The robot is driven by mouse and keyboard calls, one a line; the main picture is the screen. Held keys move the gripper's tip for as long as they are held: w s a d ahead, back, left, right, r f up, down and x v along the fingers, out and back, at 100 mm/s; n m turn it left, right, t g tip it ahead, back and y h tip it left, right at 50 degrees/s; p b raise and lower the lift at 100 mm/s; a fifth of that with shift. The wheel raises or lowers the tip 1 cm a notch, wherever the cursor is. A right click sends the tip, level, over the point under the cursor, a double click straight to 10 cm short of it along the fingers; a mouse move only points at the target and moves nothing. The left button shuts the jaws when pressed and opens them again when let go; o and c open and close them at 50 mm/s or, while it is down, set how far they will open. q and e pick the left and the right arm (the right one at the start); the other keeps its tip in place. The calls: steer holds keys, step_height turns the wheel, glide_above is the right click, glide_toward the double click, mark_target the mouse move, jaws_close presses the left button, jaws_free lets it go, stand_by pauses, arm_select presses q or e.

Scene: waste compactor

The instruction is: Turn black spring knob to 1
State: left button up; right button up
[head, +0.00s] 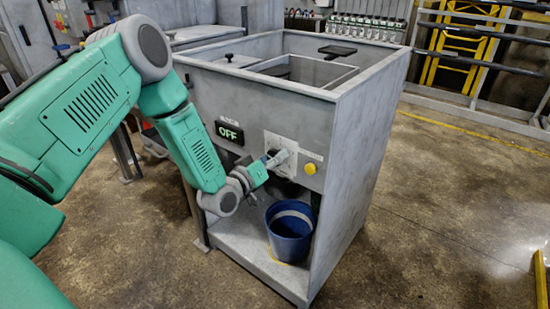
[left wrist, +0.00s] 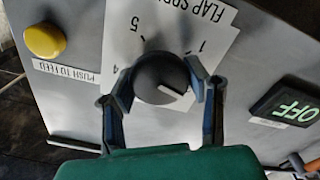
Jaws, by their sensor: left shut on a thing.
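The black spring knob (left wrist: 160,72) sits on a white dial plate with the digits 1, 4 and 5 and a partly cut-off "FLAP SPR…" label. Its white pointer line faces the lower right in the left wrist view, near my right-hand finger and off the printed 1. My left gripper (left wrist: 160,88) is shut on the knob, one finger on each side. In the head view my left gripper (head: 278,158) reaches the white plate (head: 283,146) on the compactor front and hides the knob. My right gripper is not in view.
The grey compactor (head: 352,160) carries a lit "OFF" display (head: 229,133) left of the dial. A yellow push-to-feed button (head: 310,168) is to the right and also shows in the left wrist view (left wrist: 45,40). A blue bucket (head: 289,243) stands below on the shelf.

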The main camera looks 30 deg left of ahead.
arm_select(q)
steer(key=n, duration=0.2)
steer(key=f+n+b, duration=0.1)
steer(key=n, duration=0.2)
steer(key=shift+s+f+n+b, duration=0.1)
steer(key=shift+s+n+b, duration=0.1)
steer(key=shift+n+b, duration=0.1)
steer(key=n+b, duration=0.1)
steer(key=n, duration=0.2)
steer(key=shift+n+b, duration=0.95)
steer(key=shift+n, duration=0.65)
steer(key=o, duration=1.2)
steer(key=shift+a, duration=0.1)
steer(key=shift+w, duration=0.1)
steer(key=shift+r, duration=0.2)
